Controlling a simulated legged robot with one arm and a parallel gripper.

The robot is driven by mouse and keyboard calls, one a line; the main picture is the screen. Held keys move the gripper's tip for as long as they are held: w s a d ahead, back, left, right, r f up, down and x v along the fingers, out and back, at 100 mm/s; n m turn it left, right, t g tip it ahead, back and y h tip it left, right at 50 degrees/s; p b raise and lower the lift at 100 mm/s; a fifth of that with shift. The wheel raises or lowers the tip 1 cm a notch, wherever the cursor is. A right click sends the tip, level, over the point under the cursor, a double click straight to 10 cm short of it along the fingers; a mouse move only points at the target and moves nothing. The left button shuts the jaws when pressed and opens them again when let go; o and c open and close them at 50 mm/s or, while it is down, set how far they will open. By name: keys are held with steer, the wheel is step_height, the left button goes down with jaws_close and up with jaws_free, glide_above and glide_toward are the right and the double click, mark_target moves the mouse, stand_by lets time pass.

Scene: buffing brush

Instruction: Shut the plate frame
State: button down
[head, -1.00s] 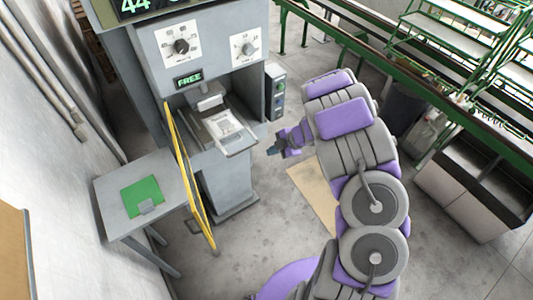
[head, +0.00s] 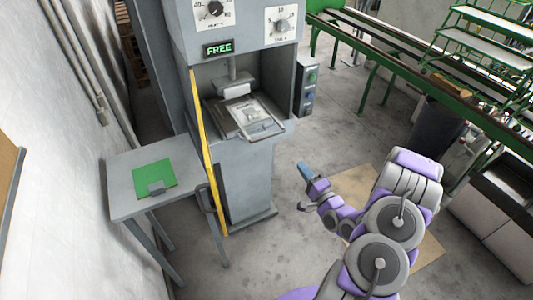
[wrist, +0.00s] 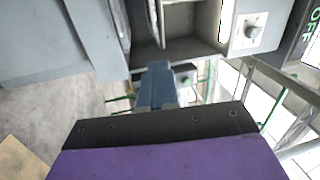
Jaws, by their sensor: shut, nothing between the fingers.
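A pale metal plate frame (head: 272,131) with a thin rim sticks out of the open bay of a grey machine (head: 246,176) in the head view. A light plate (head: 248,115) lies in it, under a grey pressing head (head: 236,88). I cannot tell how far the frame is open. My gripper (head: 304,168) is low, in front and to the right of the bay, apart from the machine and empty. In the wrist view its blue fingers (wrist: 166,84) are together, pointing toward the machine; the frame is not clearly seen there.
A yellow-edged panel (head: 207,150) stands out at the bay's left. A grey table (head: 130,205) with a green mat (head: 154,179) stands left of it. A button box (head: 306,85) is on the machine's right.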

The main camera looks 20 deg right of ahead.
steer(key=d+m, duration=0.1)
steer(key=b, duration=0.3)
glide_toward(268, 117)
steer(key=shift+h, duration=0.4)
steer(key=w, duration=0.1)
steer(key=w+p, duration=0.1)
steer(key=w, duration=0.2)
steer(key=shift+w+a+r+p, duration=0.35)
steer(key=shift+w+a+r, duration=0.05)
steer(key=shift+d, duration=0.1)
steer(key=shift+f, duration=0.1)
